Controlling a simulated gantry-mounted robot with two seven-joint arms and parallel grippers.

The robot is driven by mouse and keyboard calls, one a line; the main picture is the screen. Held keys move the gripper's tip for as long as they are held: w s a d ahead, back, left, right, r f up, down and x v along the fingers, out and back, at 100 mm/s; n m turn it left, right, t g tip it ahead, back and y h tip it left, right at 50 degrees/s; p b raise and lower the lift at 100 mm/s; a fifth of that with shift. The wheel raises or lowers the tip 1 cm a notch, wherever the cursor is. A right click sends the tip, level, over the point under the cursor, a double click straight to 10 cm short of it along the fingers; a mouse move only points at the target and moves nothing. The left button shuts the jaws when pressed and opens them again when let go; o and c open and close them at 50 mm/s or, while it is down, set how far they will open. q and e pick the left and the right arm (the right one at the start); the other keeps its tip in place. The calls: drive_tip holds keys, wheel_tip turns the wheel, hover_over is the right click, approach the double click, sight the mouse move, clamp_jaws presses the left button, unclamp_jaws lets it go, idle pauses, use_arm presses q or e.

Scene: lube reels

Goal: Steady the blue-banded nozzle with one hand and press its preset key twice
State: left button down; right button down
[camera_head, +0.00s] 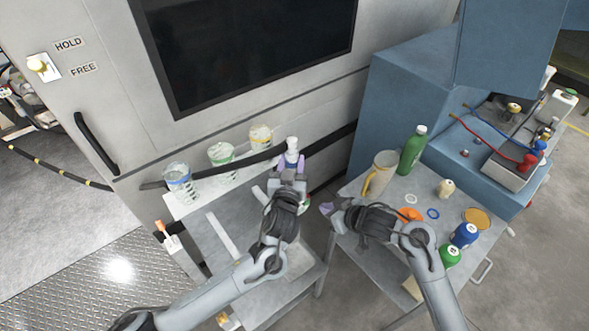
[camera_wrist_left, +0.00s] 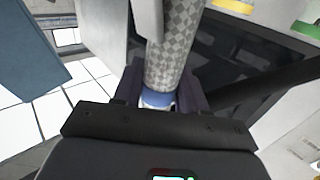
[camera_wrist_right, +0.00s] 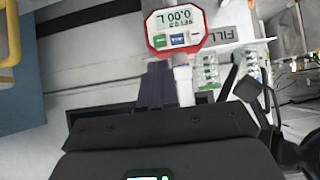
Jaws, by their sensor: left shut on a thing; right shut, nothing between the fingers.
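In the right wrist view a red-rimmed meter (camera_wrist_right: 178,22) shows 0.00 L, with a green key, a blue key (camera_wrist_right: 178,40) and a white key. My right gripper (camera_head: 327,208) is shut and empty, to the right of the left one. Its purple fingers (camera_wrist_right: 155,84) appear just below the meter; I see no clear contact.
Cups with blue (camera_head: 179,183), green (camera_head: 221,154) and yellow (camera_head: 261,137) bands stand along the left bench's back. The right table (camera_head: 395,196) holds a cream jug (camera_head: 380,172), a green bottle (camera_head: 411,151) and smaller bottles. A dark bar runs behind the nozzle.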

sight(306, 203)
drive_tip(key=w+d+r+m+t+h, duration=0.25)
drive_tip(key=w+r+m+t, duration=0.4)
drive_tip(key=m, duration=0.55)
drive_tip(key=s+f+m+h, duration=0.5)
drive_tip(key=s+f+m, duration=0.3)
drive_tip(key=f, duration=0.5)
drive_tip(key=s, duration=0.2)
drive_tip(key=shift+s+a+f, duration=0.25)
drive_tip(key=shift+s, duration=0.05)
drive_tip(key=shift+w+h, duration=0.1)
drive_tip(key=shift+h, duration=0.15)
drive_tip(key=w+a, duration=0.5)
drive_tip(key=w, duration=0.1)
drive_tip(key=shift+w+a, duration=0.2)
drive_tip(key=shift+w, duration=0.2)
drive_tip(key=shift+w, duration=0.1)
idle(0.8)
